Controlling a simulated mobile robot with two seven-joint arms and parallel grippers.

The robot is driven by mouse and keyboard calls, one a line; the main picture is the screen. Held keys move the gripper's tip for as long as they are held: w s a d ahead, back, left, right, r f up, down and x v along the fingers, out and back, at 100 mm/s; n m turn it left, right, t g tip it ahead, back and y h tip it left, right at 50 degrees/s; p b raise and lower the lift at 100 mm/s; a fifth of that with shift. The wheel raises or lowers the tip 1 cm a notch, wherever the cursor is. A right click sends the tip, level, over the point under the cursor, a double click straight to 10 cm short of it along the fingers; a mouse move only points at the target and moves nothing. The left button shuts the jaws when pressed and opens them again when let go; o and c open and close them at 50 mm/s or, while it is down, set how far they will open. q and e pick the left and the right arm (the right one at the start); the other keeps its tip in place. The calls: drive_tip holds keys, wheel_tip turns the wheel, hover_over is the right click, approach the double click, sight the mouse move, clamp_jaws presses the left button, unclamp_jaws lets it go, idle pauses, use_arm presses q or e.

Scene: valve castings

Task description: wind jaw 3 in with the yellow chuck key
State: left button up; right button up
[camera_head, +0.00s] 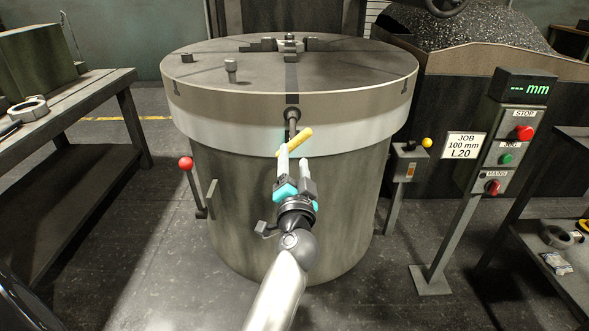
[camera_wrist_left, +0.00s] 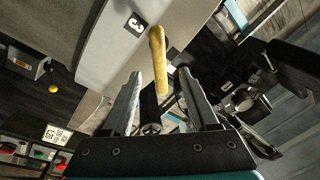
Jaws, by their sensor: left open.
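The yellow chuck key (camera_head: 297,141) sits at the front side of the big round chuck (camera_head: 340,80), its dark shaft reaching up to the socket in the rim and its yellow bar tilted. My left gripper (camera_head: 293,162) is open just below the bar. In the left wrist view the yellow bar (camera_wrist_left: 157,55) stands between the spread fingers (camera_wrist_left: 160,85), and I see no clear grip on it. A plate marked 3 (camera_wrist_left: 136,25) is beside the bar. Several jaws (camera_head: 288,44) stand around the middle of the chuck top. Which one is jaw 3 is not readable in the head view.
A red-knobbed lever (camera_head: 186,163) stands left of the chuck base. A box with a yellow knob (camera_head: 427,142) and a control post (camera_head: 494,150) stand right; its display shows dashes and mm. Benches flank both sides. A sign (camera_head: 464,146) reads JOB 100 mm L20.

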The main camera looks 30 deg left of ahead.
sight(293, 148)
use_arm(q)
drive_tip(key=x, duration=0.4)
drive_tip(key=shift+w, duration=0.1)
drive_tip(key=shift+b+x, duration=0.35)
drive_tip(key=shift+x, duration=0.55)
drive_tip(key=shift+a, duration=0.15)
use_arm(e)
drive_tip(key=shift+w+r, duration=0.15)
drive_tip(key=shift+r, duration=0.55)
use_arm(q)
drive_tip(key=shift+c, duration=0.2)
clamp_jaws()
use_arm(e)
drive_tip(key=shift+f, duration=0.15)
use_arm(q)
drive_tip(key=shift+r, duration=0.1)
